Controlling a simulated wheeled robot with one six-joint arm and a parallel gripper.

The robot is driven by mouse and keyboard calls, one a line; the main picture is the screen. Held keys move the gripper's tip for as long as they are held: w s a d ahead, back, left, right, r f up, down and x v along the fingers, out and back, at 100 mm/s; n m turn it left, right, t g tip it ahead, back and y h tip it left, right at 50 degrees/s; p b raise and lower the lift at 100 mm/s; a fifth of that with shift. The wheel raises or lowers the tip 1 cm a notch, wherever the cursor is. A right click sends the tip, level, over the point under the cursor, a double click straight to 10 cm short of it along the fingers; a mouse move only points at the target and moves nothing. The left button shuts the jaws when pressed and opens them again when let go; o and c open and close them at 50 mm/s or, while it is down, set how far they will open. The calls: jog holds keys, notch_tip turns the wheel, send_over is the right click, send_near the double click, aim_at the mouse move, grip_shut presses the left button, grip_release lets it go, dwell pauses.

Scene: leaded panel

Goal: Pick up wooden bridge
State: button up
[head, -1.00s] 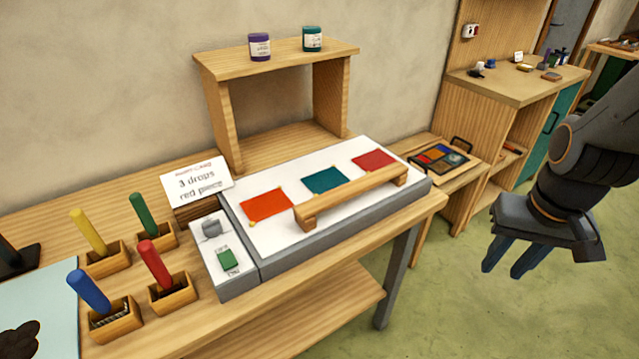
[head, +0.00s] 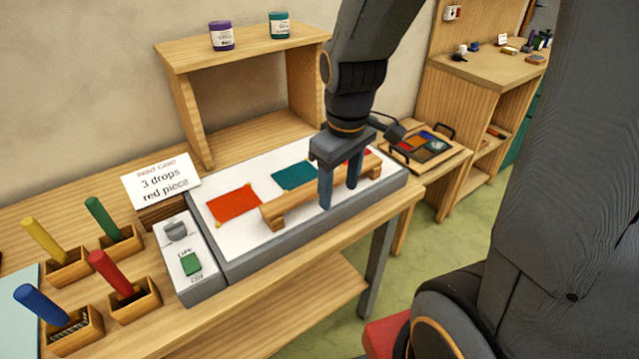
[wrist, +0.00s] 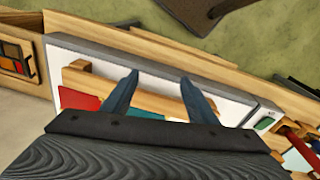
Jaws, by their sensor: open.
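The wooden bridge (head: 300,204) is a long light-brown bar on short end feet. It stands on the white top of the grey light box (head: 241,264), in front of the coloured pieces. My gripper (head: 340,202) is open, pointing down at the bridge around its middle. In the head view the fingers hide part of the bar. In the wrist view the bridge (wrist: 150,101) runs across between and behind the two spread fingers (wrist: 155,92). I cannot tell whether the fingers touch it.
An orange-red piece (head: 234,204) and a teal piece (head: 294,175) lie behind the bridge; a red piece is mostly hidden. A wooden shelf (head: 187,113) with two jars stands behind. A print card (head: 161,182) and several coloured sticks in wooden holders stand at left.

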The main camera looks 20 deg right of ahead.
jog(key=w+r+n, duration=0.1)
jog(key=w+n, duration=0.1)
jog(key=n, duration=0.2)
jog(key=w+r+n, duration=0.1)
jog(key=w+n, duration=0.1)
jog(key=n, duration=0.2)
jog(key=w+r+n, duration=0.1)
jog(key=w+n, duration=0.1)
jog(key=n, duration=0.3)
jog(key=shift+a+r+g, duration=0.15)
jog(key=shift+a+g, duration=0.05)
jog(key=shift+g, duration=0.2)
jog(key=n, duration=0.1)
jog(key=w+n, duration=0.1)
jog(key=n, duration=0.1)
jog(key=shift+r+p, duration=0.15)
jog(key=shift+p, duration=0.2)
jog(key=shift+s+f+p, duration=0.15)
jog(key=shift+f+p, duration=0.5)
jog(key=shift+f, duration=1.25)
jog(key=shift+s+f+p, duration=0.1)
jog(key=shift+f+p, duration=0.5)
jog(key=shift+f, duration=1.3)
jog(key=shift+c, duration=0.3)
jog(key=c, duration=1.2)
jog(key=shift+r, duration=0.15)
